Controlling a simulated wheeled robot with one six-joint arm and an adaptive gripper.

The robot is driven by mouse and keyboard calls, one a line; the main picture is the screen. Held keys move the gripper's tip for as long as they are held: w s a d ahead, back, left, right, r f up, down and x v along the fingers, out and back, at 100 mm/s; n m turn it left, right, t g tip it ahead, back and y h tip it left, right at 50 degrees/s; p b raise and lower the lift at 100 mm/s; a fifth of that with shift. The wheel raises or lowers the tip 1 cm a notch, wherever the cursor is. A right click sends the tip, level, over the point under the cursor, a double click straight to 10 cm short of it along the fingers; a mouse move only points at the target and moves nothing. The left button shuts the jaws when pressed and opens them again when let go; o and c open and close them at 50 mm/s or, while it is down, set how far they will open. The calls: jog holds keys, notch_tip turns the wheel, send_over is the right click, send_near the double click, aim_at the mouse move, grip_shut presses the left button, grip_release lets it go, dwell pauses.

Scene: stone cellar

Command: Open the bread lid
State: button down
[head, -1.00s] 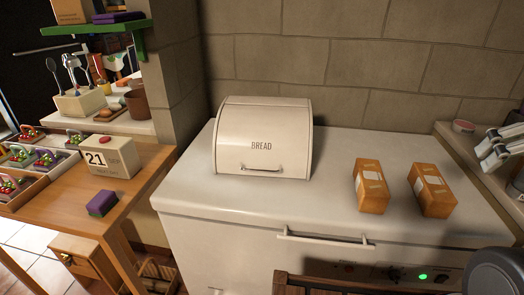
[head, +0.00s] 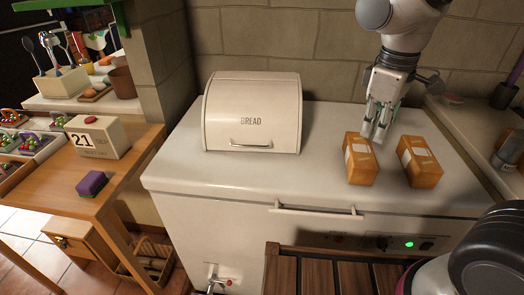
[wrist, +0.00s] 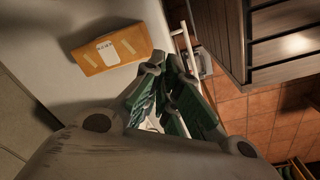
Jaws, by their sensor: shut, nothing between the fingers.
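The cream bread box (head: 252,112), marked BREAD, stands on the left part of the white chest freezer top. Its rounded lid (head: 250,92) is down, and a metal handle (head: 250,145) runs along the lower front. My gripper (head: 376,135) is shut and empty, pointing down above the freezer top behind the left orange package, well to the right of the bread box. In the wrist view its green-padded fingers (wrist: 165,100) are close together, and the bread box is not in that view.
Two orange packages (head: 361,160) (head: 419,162) lie right of the bread box; one shows in the wrist view (wrist: 112,48). The freezer top (head: 310,170) between box and packages is clear. A wooden slatted piece (head: 325,275) stands in front. A calendar block (head: 97,137) sits on the left table.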

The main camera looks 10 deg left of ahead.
jog(key=w+a+f+n+t, duration=0.1)
jog(key=w+a+f+n, duration=0.1)
jog(key=a+n, duration=0.65)
jog(key=w+a+f+n, duration=0.2)
jog(key=a+n, duration=0.6)
jog(key=n, duration=0.1)
jog(key=w+a+f+n+t, duration=0.1)
jog(key=w+a+f+n, duration=0.1)
jog(key=a+n, duration=0.6)
jog(key=shift+n+y, duration=0.25)
jog(key=shift+y, duration=0.05)
jog(key=x, duration=0.9)
jog(key=shift+s+f, duration=0.2)
jog(key=shift+f, duration=0.05)
jog(key=shift+r, duration=0.1)
